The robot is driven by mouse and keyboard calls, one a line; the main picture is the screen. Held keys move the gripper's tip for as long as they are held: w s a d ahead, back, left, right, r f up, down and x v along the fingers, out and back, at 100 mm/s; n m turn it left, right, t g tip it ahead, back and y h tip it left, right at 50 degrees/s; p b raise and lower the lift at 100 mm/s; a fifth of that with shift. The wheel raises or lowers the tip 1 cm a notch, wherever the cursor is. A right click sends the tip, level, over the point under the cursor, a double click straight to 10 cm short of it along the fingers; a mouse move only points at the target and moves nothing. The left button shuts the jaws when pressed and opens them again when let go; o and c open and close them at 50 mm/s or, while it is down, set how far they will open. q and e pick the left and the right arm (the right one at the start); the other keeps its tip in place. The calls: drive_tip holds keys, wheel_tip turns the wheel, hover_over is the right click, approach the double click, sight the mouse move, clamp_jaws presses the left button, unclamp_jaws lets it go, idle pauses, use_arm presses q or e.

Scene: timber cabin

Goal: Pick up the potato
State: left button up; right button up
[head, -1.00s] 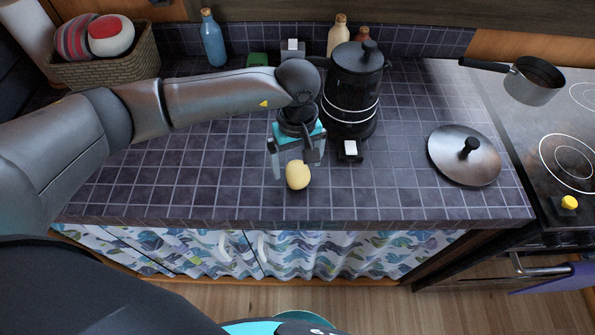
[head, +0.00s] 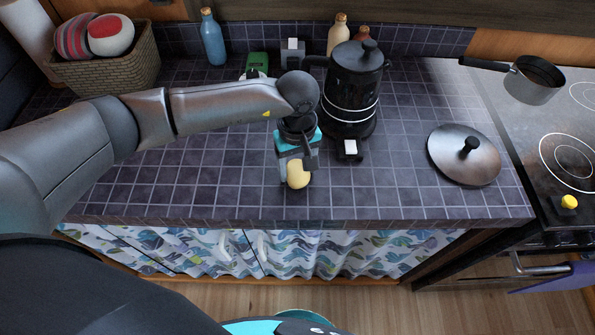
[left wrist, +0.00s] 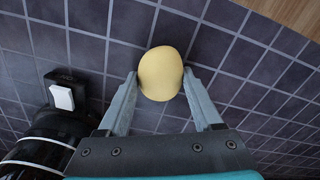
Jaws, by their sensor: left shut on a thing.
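The potato (head: 298,176) is a small pale-yellow lump on the dark tiled counter, near its front edge. My left gripper (head: 296,172) reaches down over it and is shut on it. In the left wrist view the potato (left wrist: 161,73) sits between the two fingertips of my left gripper (left wrist: 159,82), one on each side. I cannot tell whether the potato is clear of the tiles. My right gripper is not in view.
A black kettle (head: 355,85) stands close to the right of my left gripper. A pan lid (head: 466,155) lies farther right, beside the stove with a saucepan (head: 533,82). A wicker basket (head: 108,73) and blue bottle (head: 212,38) stand at the back left. The counter's front left is clear.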

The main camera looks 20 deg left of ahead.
use_arm(q)
drive_tip(key=c, duration=0.5)
drive_tip(key=shift+r, duration=0.1)
